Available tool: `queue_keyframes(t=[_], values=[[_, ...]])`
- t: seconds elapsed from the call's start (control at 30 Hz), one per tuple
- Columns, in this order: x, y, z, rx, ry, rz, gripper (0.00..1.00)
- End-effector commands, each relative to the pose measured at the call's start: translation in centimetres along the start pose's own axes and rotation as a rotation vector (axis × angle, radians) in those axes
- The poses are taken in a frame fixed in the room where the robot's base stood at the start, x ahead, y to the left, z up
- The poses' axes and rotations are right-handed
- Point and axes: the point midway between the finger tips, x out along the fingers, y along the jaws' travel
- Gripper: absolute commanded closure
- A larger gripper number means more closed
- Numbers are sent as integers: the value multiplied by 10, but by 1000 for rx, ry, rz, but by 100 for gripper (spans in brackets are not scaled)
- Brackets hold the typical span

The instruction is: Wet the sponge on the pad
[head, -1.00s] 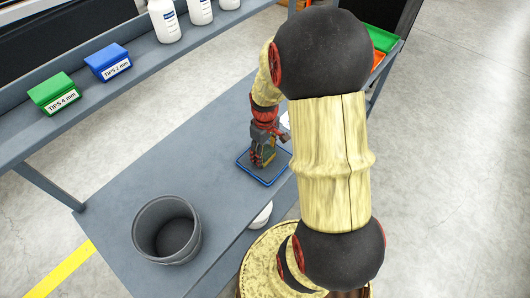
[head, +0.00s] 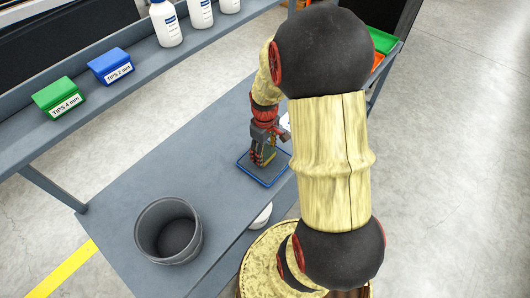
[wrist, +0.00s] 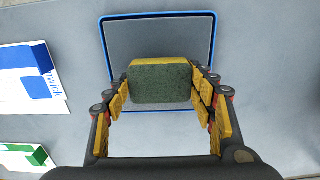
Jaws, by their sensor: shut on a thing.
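The sponge (wrist: 160,84) is a block with a dark green face and a yellow layer, seen in the wrist view. My gripper (head: 264,162) is shut on it, with yellow-padded fingers at its left and right sides. The pad (wrist: 157,17) is a grey square with a raised blue rim, lying flat on the bench. In the head view the pad's rim (head: 270,185) shows around and below my gripper. The sponge is over the pad's area; I cannot tell whether it touches the surface. My fingers mostly hide the sponge in the head view.
A grey bucket (head: 144,229) stands at the bench's near left. Labelled cards (wrist: 30,80) lie left of the pad in the wrist view. A shelf (head: 90,115) behind holds a green box (head: 58,96), a blue box (head: 110,66) and white bottles (head: 165,25). The bench middle is clear.

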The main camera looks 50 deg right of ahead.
Motion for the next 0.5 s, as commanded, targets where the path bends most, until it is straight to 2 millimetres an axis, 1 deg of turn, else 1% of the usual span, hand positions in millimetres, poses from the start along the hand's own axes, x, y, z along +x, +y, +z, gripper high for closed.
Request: queue_keyframes(t=[0.03, 0.5], values=[[-7, 0, 0, 0, 0, 0, 65], [-41, 0, 0, 0, 1, 1, 65]])
